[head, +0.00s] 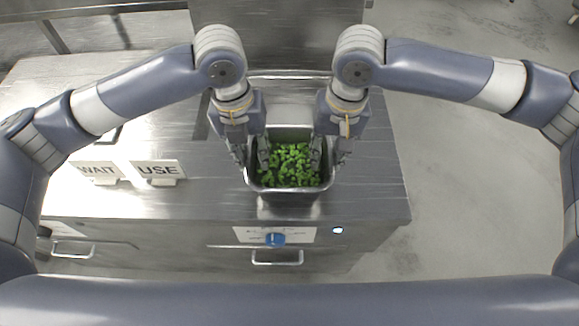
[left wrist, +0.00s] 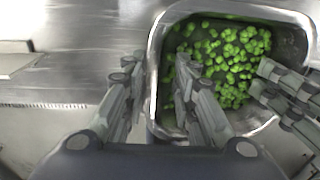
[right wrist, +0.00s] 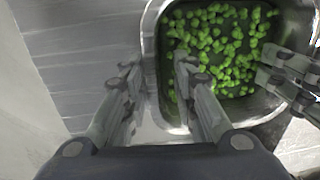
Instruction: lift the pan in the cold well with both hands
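The metal pan (head: 290,188) holds small green pieces (head: 290,163) and is at the right part of the steel counter. How deep it sits in the well is unclear. My left gripper (head: 252,163) is at the pan's left wall, one finger inside and one outside. In the left wrist view its fingers (left wrist: 157,66) stand apart with the rim between them. My right gripper (head: 328,163) straddles the right wall the same way. In the right wrist view its fingers (right wrist: 155,66) also stand apart around the rim. Both grippers point down and look open.
Two signs, WAIT (head: 97,170) and USE (head: 158,170), stand on the counter to the left. A steel panel rises behind the pan. Bare floor lies to the right.

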